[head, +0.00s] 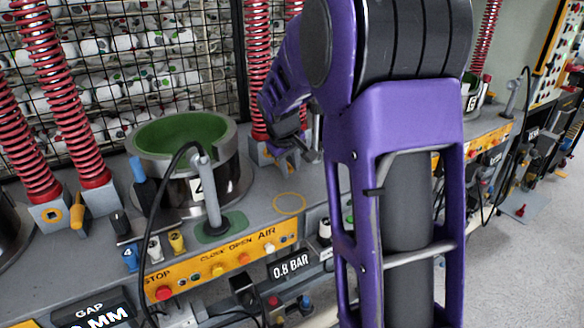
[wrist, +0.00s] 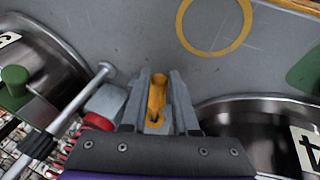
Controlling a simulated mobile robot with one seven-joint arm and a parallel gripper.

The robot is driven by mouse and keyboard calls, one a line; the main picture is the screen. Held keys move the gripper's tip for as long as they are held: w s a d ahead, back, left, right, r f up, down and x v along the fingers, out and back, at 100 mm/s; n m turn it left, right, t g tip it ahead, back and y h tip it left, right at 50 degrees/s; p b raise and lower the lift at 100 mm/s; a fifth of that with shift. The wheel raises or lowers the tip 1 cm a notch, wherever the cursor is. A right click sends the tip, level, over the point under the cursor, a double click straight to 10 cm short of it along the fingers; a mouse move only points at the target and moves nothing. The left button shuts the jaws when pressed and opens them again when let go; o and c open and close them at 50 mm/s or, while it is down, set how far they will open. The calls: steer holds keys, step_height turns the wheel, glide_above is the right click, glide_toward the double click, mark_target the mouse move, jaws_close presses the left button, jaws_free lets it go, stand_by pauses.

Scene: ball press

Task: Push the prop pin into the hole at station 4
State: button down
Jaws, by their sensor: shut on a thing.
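My gripper (wrist: 157,95) is shut on the orange prop pin (wrist: 157,93), which shows between its two grey fingers in the wrist view. An orange part lies at the pin's lower end, but I cannot tell whether it is the hole's rim or the pin itself. In the head view my gripper (head: 288,143) is just right of the station 4 pot (head: 180,188), close to a grey block with an orange mark (head: 264,155) under a red spring. The pin's tip and its fit in the hole are hidden there.
A grey post (head: 207,190) with a black cable stands before the pot. An orange ring (head: 289,204) marks bare bench top. A yellow button panel (head: 220,265) runs along the front. In the wrist view a grey rod (wrist: 75,98) and another pot (wrist: 45,60) are at left.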

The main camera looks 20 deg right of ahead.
steer(key=shift+w+a+p, duration=0.25)
steer(key=shift+w+p, duration=0.2)
steer(key=shift+w, duration=0.85)
steer(key=shift+w+a+p, duration=0.25)
steer(key=shift+w+p, duration=0.15)
steer(key=shift+w, duration=0.9)
steer(key=c, duration=0.6)
jaws_free()
steer(key=p+v, duration=0.1)
steer(key=v, duration=1.6)
steer(key=shift+r, duration=0.25)
steer(key=shift+s+a, duration=0.15)
